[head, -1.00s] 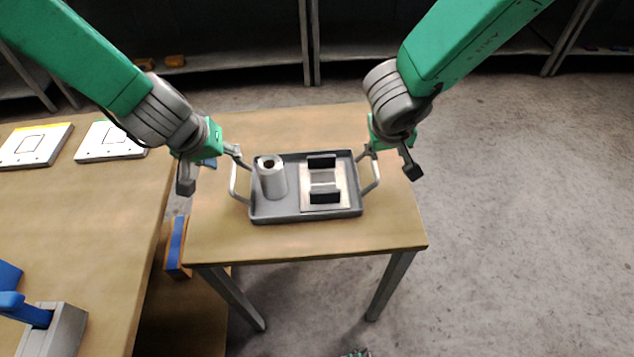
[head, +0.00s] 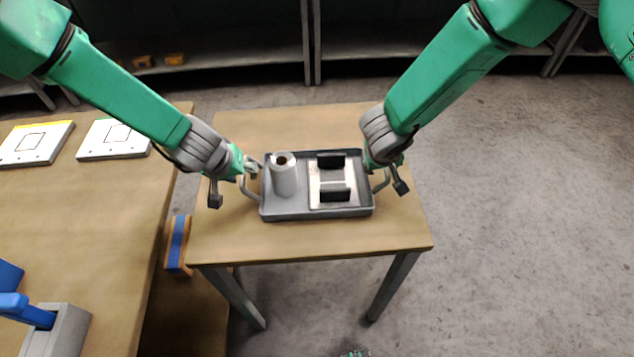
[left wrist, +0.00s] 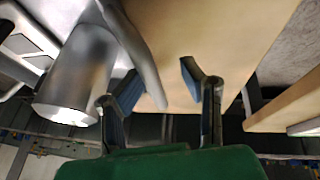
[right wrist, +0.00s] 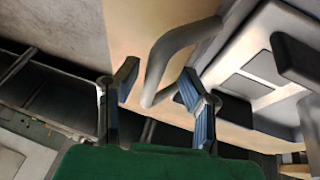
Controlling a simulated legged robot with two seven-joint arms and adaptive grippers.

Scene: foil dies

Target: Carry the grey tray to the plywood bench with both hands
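The grey tray (head: 290,213) rests on a small wood-topped table (head: 310,240) and has a bar handle at each end. It carries a pale cylinder with a hole in its top (head: 284,175) and a light plate with two black blocks (head: 331,180). My left gripper (head: 254,168) is at the tray's left handle; in the left wrist view its fingers (left wrist: 160,82) are apart, with the handle (left wrist: 148,65) between them, nearer one finger. My right gripper (head: 377,172) is at the right handle; in the right wrist view its fingers (right wrist: 158,78) stand apart around the handle (right wrist: 160,62).
A larger wood-topped bench (head: 90,220) stands at the left with two flat panels (head: 35,143) (head: 112,140) and a grey-and-blue device (head: 57,330). A blue-striped wooden piece (head: 178,243) is in the gap between the tables. Floor at the right is clear.

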